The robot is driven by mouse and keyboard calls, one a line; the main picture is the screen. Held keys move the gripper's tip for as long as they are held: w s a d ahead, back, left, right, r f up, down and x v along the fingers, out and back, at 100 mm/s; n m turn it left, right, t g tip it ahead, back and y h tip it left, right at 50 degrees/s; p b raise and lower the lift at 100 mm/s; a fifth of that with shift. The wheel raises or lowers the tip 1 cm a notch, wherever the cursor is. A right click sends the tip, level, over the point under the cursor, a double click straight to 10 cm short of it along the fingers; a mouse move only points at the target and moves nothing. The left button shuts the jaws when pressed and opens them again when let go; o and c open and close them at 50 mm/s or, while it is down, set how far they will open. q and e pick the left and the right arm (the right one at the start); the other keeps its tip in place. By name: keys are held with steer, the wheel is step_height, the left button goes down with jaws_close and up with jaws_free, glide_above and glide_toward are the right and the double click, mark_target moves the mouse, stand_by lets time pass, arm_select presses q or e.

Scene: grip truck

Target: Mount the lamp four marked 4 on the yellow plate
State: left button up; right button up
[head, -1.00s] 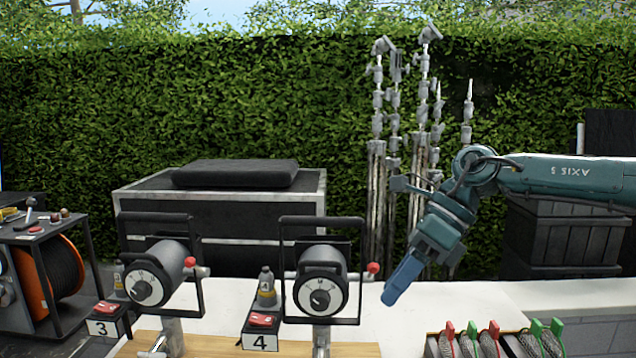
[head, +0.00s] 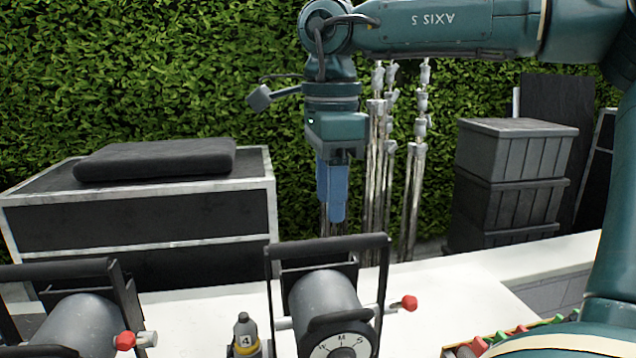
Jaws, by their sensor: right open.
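A small grey bottle-shaped piece (head: 244,338) bears a yellow label with a 4. It stands at the bottom edge of the head view, its base cut off. A big grey lamp with a black yoke (head: 330,300), a dial face and a red knob stands just right of it. I cannot tell a number on this lamp itself. My right gripper (head: 335,210) points down with its blue fingers, open and empty. In the picture it is just above the lamp's yoke, apart from it. My left gripper and the yellow plate are not in view.
A second lamp with a yoke (head: 80,325) stands at the lower left. A white worktop (head: 450,285) runs behind the lamps, with bare room to the right. A black case (head: 150,215) and stacked dark crates (head: 510,185) stand behind. Light stands (head: 415,165) rise near my gripper.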

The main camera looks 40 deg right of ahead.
mark_target(329, 245)
step_height(329, 245, down, 4)
steer(key=b, duration=0.3)
step_height(329, 245, down, 3)
steer(key=shift+f+b, duration=0.1)
steer(key=shift+b, duration=0.95)
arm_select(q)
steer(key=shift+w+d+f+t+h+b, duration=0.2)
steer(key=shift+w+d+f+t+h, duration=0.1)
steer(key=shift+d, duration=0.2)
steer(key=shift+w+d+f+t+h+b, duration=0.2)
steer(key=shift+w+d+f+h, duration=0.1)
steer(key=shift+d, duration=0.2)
arm_select(e)
steer(key=shift+f, duration=0.6)
steer(key=shift+c, duration=0.4)
jaws_close()
